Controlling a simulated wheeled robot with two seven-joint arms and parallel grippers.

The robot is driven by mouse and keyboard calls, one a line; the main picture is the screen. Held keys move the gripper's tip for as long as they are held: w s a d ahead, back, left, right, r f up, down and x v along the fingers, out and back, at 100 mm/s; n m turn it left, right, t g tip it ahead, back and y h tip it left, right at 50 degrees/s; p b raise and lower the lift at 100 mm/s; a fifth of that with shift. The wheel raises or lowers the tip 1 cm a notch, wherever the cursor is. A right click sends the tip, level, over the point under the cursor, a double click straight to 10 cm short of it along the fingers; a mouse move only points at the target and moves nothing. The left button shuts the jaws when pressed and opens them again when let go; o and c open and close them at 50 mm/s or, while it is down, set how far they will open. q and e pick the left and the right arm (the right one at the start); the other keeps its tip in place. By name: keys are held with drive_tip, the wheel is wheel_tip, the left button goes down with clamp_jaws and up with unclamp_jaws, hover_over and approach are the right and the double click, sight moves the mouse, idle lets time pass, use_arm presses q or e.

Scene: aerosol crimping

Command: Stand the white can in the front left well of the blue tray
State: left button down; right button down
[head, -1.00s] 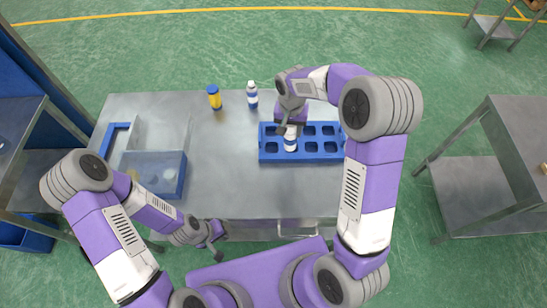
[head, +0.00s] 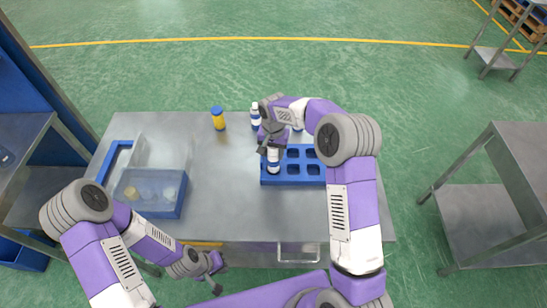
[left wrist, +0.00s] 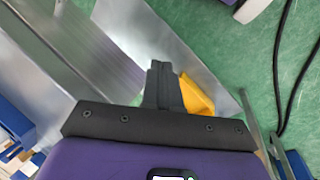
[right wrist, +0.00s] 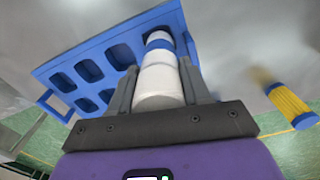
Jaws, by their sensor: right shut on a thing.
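The white can (head: 273,164) with a blue band is upright in my right gripper (head: 271,152), at the front left well of the blue tray (head: 295,182). In the right wrist view the can (right wrist: 160,85) stands between the two fingers of that gripper (right wrist: 162,92), and the tray (right wrist: 68,52) lies beyond it. The can hides the well, so I cannot tell whether its base rests on the bottom. My left gripper (head: 216,278) is in front of the table; its fingers (left wrist: 163,88) are together and empty.
Another white can with a blue band (head: 255,114) and a yellow can with a blue cap (head: 218,121) stand behind and left of the tray. The table middle (head: 220,175) is clear.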

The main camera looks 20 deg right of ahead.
sight(273, 158)
wheel_tip(273, 158, down, 3)
drive_tip(key=shift+r, duration=0.2)
drive_tip(key=shift+f, duration=0.35)
drive_tip(key=shift+f, duration=0.2)
drive_tip(key=c, duration=0.5)
unclamp_jaws()
drive_tip(key=shift+r, duration=0.15)
